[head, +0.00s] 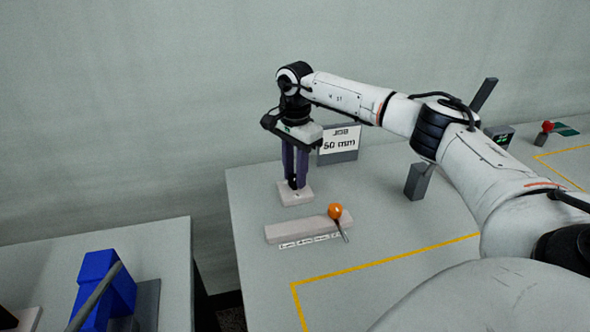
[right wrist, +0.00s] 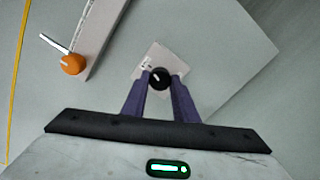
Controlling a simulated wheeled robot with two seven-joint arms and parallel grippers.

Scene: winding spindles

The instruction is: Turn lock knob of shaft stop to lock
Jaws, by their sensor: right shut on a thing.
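The lock knob (right wrist: 158,78) is a small black round knob on a pale square base plate (head: 303,194), near the table's far left corner. In the right wrist view the knob sits between my purple fingertips, and the plate (right wrist: 152,62) shows beyond it. My right gripper (head: 296,184) points straight down over the plate and is shut on the knob. The fingers hide most of the knob in the head view. An orange ball-shaped knob (head: 335,211) with a thin metal rod is on a pale bar with a label strip (head: 290,231), in front of the plate. My left gripper is not in view.
A sign reading "JOB 50 mm" (head: 339,143) stands right of my gripper. A grey post (head: 418,182) stands farther right. Yellow lines (head: 390,257) mark the table. A blue block (head: 100,287) is on a separate left table, across a gap.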

